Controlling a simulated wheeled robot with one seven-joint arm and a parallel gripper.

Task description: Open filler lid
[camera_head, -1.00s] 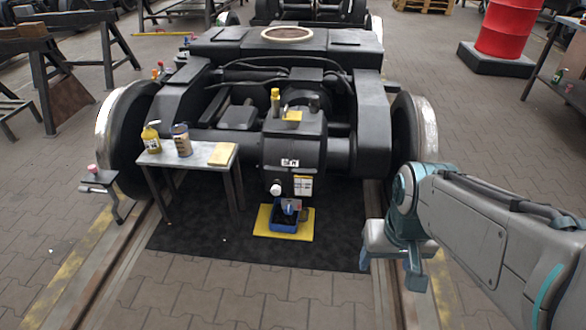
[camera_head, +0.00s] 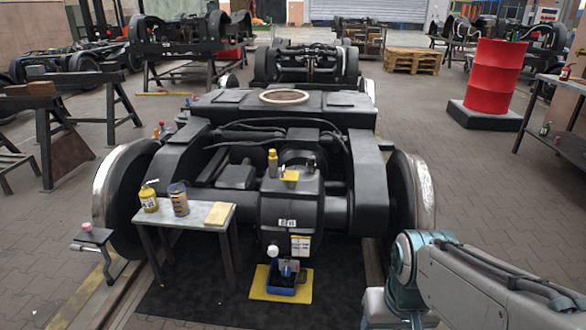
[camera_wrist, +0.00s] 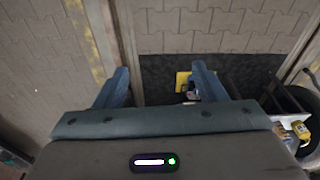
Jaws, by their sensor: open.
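The black gearbox housing (camera_head: 291,210) stands at the front of the bogie in the head view. A small yellow flap (camera_head: 290,175) on its top looks like the filler lid; at this size I cannot tell whether it is open or shut. A yellow bottle-like object (camera_head: 273,163) stands beside it. My gripper (camera_wrist: 161,80) is open and empty in the wrist view, its two blue fingers pointing over the floor and dark mat. My arm is at the lower right in the head view, right of the bogie and well apart from the housing; the fingertips are not visible there.
A small table (camera_head: 213,213) left of the housing holds a yellow bottle (camera_head: 148,198), a can (camera_head: 179,201) and a yellow cloth or pad. A blue tray (camera_head: 281,279) sits on a yellow mat below the housing. A red drum (camera_head: 495,77) stands at right. Wheels flank the bogie.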

